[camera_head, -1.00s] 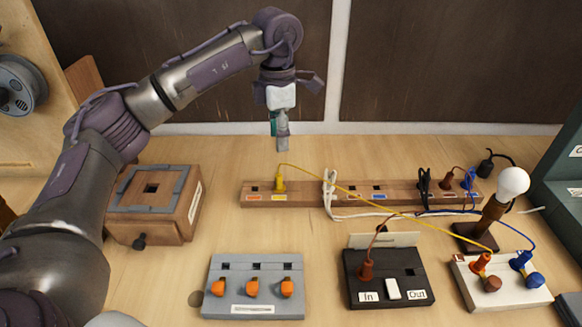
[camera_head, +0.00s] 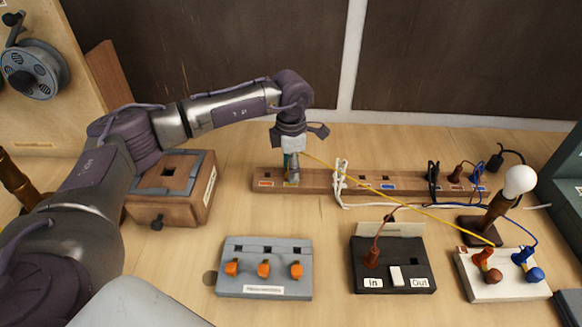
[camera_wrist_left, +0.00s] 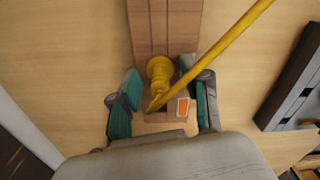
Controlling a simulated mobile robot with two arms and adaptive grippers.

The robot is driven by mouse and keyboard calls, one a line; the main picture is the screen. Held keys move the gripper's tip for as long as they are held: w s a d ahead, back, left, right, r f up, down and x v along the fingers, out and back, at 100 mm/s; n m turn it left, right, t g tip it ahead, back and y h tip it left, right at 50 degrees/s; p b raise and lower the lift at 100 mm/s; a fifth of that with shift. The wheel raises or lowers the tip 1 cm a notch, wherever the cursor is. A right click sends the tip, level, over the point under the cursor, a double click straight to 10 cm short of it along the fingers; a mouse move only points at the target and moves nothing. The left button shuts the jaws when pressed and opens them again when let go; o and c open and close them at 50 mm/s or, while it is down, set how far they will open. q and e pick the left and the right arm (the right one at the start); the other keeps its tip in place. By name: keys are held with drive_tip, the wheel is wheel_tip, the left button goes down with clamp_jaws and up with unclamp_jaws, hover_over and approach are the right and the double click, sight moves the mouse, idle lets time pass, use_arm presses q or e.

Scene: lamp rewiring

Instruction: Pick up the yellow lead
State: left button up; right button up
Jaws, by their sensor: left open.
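The yellow lead (camera_head: 440,222) runs from the left end of the wooden socket strip (camera_head: 318,181) across to the white block at right. In the left wrist view, its yellow plug (camera_wrist_left: 159,70) stands on the strip, and its wire leaves to the upper right. My left gripper (camera_head: 292,176) is lowered over the strip's left end and hides the plug in the head view. The wrist view shows its green-padded fingers (camera_wrist_left: 162,101) open on either side of the plug, with visible gaps. My right gripper is not in view.
A white plug and cable (camera_head: 340,176) sit to the right along the strip. A wooden box (camera_head: 180,203) stands left. A grey switch block (camera_head: 264,282), a black In/Out block (camera_head: 409,257), a white block (camera_head: 489,284) and a bulb (camera_head: 519,180) stand nearby.

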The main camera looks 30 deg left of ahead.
use_arm(q)
drive_tip(key=shift+f, duration=0.2)
clamp_jaws()
drive_tip(key=shift+r, duration=0.15)
